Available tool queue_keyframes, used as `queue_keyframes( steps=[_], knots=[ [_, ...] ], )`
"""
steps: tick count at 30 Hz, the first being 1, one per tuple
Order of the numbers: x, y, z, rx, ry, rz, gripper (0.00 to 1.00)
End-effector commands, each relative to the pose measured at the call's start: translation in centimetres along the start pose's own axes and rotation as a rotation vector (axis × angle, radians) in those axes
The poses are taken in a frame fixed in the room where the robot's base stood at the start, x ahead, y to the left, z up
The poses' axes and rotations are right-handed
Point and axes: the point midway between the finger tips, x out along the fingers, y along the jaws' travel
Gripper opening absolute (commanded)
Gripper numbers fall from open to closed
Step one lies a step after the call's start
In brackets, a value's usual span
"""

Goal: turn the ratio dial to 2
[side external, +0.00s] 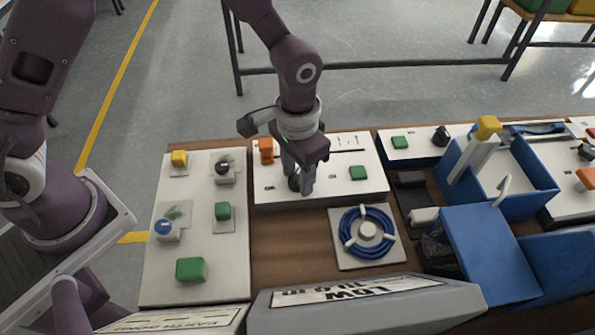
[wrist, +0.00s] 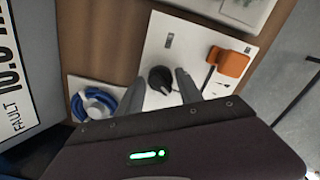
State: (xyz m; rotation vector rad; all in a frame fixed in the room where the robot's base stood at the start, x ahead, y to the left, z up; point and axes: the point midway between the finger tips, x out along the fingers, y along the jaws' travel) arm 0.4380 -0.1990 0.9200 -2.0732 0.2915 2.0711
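The ratio dial appears to be the black round knob (wrist: 160,79) on a white panel (wrist: 198,40). My gripper (wrist: 161,77) is over it, with one grey finger on each side of the knob. The fingers look open, with small gaps to the knob. In the side external view my gripper (side external: 300,187) points down at the white middle panel (side external: 340,188), and the dark knob (side external: 293,183) shows partly behind a finger. The dial's scale and pointer reading cannot be made out.
An orange switch (wrist: 229,62) stands on the same panel near the knob, as does a green button (side external: 358,173). A blue cable coil (side external: 368,248) lies in front. A left panel (side external: 190,240) holds several buttons and knobs. Blue bins (side external: 490,250) stand at right.

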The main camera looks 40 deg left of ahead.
Motion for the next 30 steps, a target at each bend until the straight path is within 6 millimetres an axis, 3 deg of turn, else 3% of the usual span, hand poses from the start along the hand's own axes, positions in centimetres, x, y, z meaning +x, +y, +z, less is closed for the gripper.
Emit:
queue_keyframes(
  steps=[11, 21, 30],
  knots=[
    [-0.3, 0.0, 0.0, -0.002, 0.000, 0.000, 0.56],
    [-6.4, 0.0, -0.1, -0.001, 0.002, 0.000, 0.56],
    [-7.1, 0.0, 0.0, -0.001, 0.000, 0.000, 0.56]
  ],
)
